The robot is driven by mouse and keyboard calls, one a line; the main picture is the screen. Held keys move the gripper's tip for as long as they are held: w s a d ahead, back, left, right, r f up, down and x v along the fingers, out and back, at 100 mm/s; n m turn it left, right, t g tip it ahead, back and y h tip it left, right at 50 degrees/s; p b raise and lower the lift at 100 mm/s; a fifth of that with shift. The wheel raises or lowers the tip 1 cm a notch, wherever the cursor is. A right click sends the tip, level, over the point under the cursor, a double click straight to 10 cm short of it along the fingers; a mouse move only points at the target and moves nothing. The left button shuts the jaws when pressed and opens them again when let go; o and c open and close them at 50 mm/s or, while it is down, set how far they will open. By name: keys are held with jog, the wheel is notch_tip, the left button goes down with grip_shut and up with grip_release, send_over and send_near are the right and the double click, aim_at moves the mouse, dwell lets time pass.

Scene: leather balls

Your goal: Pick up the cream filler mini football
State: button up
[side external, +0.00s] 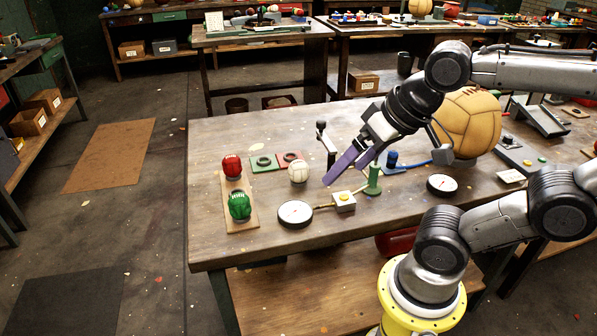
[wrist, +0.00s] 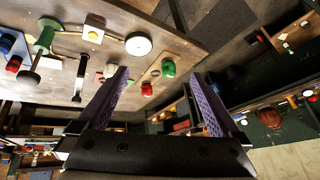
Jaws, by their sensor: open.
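The cream mini football (side external: 298,171) sits on the wooden workbench (side external: 222,140), left of my gripper in the side view. My gripper (side external: 343,170) has long purple fingers, is open and empty, and hangs above the bench, apart from the ball. In the wrist view my gripper (wrist: 160,74) has its two fingers spread wide. A pale round shape (wrist: 111,69) beside the left finger there looks like the cream ball, partly hidden by the finger.
A red ball (side external: 232,166) and a green ball (side external: 240,206) sit on a wooden board left of the cream ball. A dial gauge (side external: 295,213) lies in front of it. A green post (side external: 373,180) and a large tan ball (side external: 468,124) stand to the right.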

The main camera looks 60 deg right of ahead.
jog(key=w+d+r+m, duration=0.3)
jog(key=w+m, duration=0.5)
jog(key=w, duration=0.1)
jog(key=m+g, duration=0.4)
jog(key=m, duration=0.4)
send_over(300, 163)
jog(key=s+a, duration=0.1)
notch_tip(300, 163, down, 10)
jog(key=shift+h, duration=0.3)
jog(key=f, duration=0.5)
jog(key=w+f, duration=0.1)
jog(key=f, duration=0.1)
jog(key=shift+d+f, duration=0.1)
jog(key=shift+f, duration=0.2)
jog(key=f, duration=0.2)
jog(key=d+f, duration=0.1)
jog(key=f, duration=0.1)
jog(key=shift+w+f, duration=0.2)
jog(key=shift+f, duration=0.35)
jog(key=c, duration=1.5)
